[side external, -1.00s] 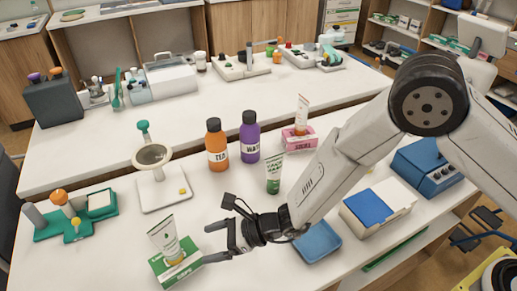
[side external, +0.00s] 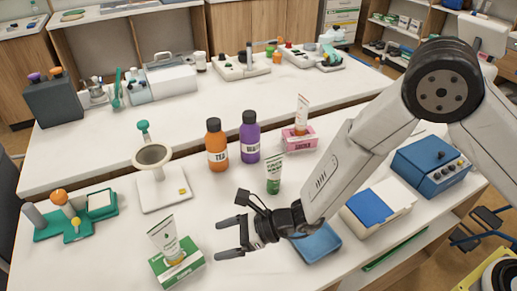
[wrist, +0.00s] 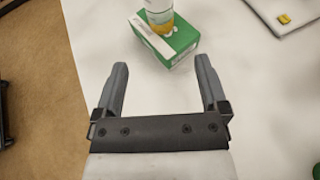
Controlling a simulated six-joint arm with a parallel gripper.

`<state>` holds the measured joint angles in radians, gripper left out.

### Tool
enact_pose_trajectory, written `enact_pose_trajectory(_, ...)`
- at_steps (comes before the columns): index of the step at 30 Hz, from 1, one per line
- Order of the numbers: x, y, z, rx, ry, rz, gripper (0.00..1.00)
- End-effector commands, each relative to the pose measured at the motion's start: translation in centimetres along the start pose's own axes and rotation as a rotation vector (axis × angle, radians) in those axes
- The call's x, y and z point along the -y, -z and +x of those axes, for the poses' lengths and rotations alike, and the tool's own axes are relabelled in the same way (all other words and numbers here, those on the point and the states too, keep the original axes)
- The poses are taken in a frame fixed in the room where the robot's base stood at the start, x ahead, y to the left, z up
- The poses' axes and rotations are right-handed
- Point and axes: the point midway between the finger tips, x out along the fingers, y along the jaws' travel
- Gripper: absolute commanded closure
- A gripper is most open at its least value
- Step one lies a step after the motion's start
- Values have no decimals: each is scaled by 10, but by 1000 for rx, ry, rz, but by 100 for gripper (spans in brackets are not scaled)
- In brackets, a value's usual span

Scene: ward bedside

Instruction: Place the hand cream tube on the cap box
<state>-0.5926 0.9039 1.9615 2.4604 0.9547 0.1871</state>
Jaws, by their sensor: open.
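A white tube with green print and an orange cap (side external: 165,236) stands cap down on a green and white box (side external: 177,270) at the front left, leaning slightly to the left. In the wrist view the lower part of this tube (wrist: 158,16) and the box (wrist: 182,44) show ahead of the fingers; the tube's top is cut off. My gripper (side external: 226,236) is open and empty, to the right of the box and apart from both. Its fingers also show spread in the wrist view (wrist: 162,90). The box's label is too small to read surely.
Another tube with a green cap (side external: 274,174) stands on the table, and a third tube (side external: 302,108) stands on a pink box (side external: 299,140). Orange (side external: 217,147) and purple (side external: 250,138) bottles stand behind. A blue tray (side external: 318,244) lies under my wrist.

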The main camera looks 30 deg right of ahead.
Motion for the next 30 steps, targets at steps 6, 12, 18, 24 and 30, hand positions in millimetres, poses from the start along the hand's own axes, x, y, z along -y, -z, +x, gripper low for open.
enact_pose_trajectory(6,-1,-2,-9,-21,-34,-47,7)
enact_pose_trajectory(12,-4,-5,-34,-78,-124,-173,7)
enact_pose_trajectory(18,-7,-2,-72,-165,-242,-362,7)
enact_pose_trajectory(24,-7,7,-116,-261,-352,-563,7)
enact_pose_trajectory(30,-4,19,-162,-363,-454,-772,7)
